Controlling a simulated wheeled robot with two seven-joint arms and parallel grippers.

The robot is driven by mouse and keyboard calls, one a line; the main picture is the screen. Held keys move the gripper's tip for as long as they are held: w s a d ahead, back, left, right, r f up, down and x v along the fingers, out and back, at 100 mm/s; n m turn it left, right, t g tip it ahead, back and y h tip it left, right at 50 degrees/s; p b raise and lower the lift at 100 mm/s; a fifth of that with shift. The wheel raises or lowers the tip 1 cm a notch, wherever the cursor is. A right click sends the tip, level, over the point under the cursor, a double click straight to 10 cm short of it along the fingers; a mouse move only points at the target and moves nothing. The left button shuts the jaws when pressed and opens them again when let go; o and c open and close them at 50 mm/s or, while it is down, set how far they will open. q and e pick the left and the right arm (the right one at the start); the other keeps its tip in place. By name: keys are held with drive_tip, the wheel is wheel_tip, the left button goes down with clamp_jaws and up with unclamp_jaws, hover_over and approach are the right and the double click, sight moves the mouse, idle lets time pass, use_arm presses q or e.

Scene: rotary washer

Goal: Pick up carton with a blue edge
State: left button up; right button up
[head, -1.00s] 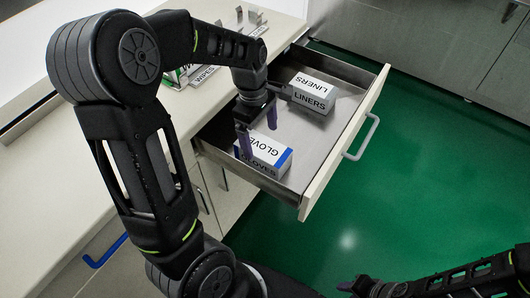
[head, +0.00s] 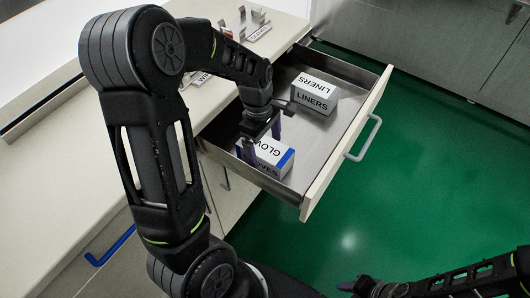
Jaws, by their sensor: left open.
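The white carton with a blue edge (head: 285,161), lettered GLOVES, lies in the near-left part of the open drawer (head: 316,153). My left gripper (head: 263,147) is open, with its purple fingers pointing down at the carton's left part. One finger overlaps the carton's left end and the other is by its far side. I cannot tell whether they touch it. The gripper hides part of the carton's top and lettering. My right gripper (head: 352,286) is low at the bottom edge, away from the drawer, and its jaws are too unclear to read.
The drawer front has a grey handle (head: 363,138). The drawer walls surround the cartons. Bare drawer floor lies between the two cartons.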

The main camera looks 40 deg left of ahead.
use_arm(q)
drive_tip(key=f, duration=0.3)
drive_tip(key=shift+d+f, duration=0.15)
drive_tip(key=shift+d, duration=0.1)
drive_tip(key=shift+c, duration=0.5)
drive_tip(key=c, duration=1.7)
